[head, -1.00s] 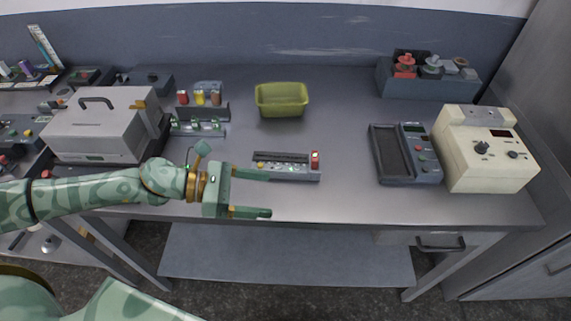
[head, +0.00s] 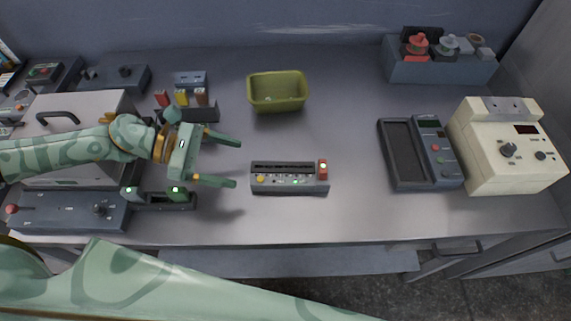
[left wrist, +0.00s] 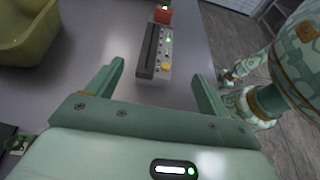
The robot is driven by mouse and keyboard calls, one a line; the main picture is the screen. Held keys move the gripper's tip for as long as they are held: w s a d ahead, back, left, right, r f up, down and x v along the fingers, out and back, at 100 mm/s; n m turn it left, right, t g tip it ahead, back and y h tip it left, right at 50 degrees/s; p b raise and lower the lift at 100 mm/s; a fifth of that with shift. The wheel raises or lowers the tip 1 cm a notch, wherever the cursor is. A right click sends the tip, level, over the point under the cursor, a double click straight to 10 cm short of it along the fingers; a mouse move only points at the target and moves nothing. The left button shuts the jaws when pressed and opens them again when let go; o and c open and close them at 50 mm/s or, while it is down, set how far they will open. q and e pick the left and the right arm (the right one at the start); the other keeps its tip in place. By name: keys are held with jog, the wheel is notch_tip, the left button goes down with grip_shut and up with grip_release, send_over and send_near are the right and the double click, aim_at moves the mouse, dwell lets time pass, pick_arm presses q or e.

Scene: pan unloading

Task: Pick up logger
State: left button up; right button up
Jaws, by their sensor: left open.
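A low grey device (head: 290,184) with a dark slotted top, a yellow button and green lights lies near the table's front edge, with a red block (head: 323,169) at its right end. I cannot tell whether this device or the block is the logger. My left gripper (head: 235,163) is open and empty, left of the device and apart from it. In the left wrist view the device (left wrist: 155,52) lies ahead of the open left gripper (left wrist: 158,75), with the red block (left wrist: 163,15) at its far end. My right gripper does not show clearly.
A green bin (head: 278,105) stands behind the device. A rack (head: 196,114) with coloured pieces stands behind my left gripper. A dark tray unit (head: 420,155) and a cream instrument (head: 508,150) stand at the right. The table between bin and tray is clear.

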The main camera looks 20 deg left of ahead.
pick_arm(q)
send_near(288, 173)
jog(key=shift+s+d+p, duration=0.15)
jog(key=shift+d+p, duration=0.15)
jog(key=shift+d, duration=0.3)
jog(key=x, duration=0.6)
jog(key=shift+w+f, duration=0.25)
jog(key=shift+f, duration=0.1)
jog(key=shift+c, duration=0.3)
jog(key=c, duration=1.2)
jog(key=shift+r, duration=0.1)
